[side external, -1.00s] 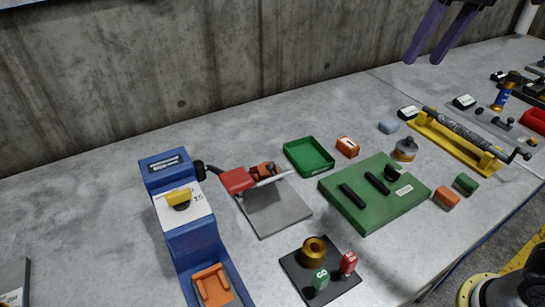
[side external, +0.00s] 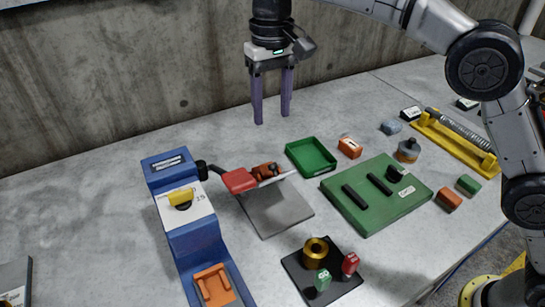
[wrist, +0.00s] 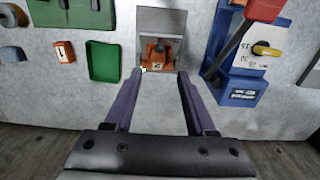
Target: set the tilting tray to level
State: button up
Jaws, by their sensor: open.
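What appears to be the tilting tray is a grey plate (side external: 276,211) with an orange mount (side external: 265,171) at its back edge and a thin light panel there that looks tilted. In the wrist view the grey plate (wrist: 161,22) and orange mount (wrist: 157,51) lie just beyond the fingertips. I cannot tell the exact tilt. My gripper (side external: 272,115) is open and empty, pointing down above the bench behind the mount, apart from it. Its two purple fingers (wrist: 160,74) show in the wrist view.
A blue machine (side external: 194,238) with a yellow knob (side external: 181,198) stands left; its red-ended lever (side external: 238,181) reaches beside the mount. A green tray (side external: 311,155), an orange block (side external: 350,147) and a green board (side external: 365,203) lie right. The wall is close behind.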

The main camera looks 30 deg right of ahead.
notch_tip(320, 180, down, 13)
jog(key=shift+r, duration=0.2)
dwell(0.3)
grip_shut()
dwell(1.3)
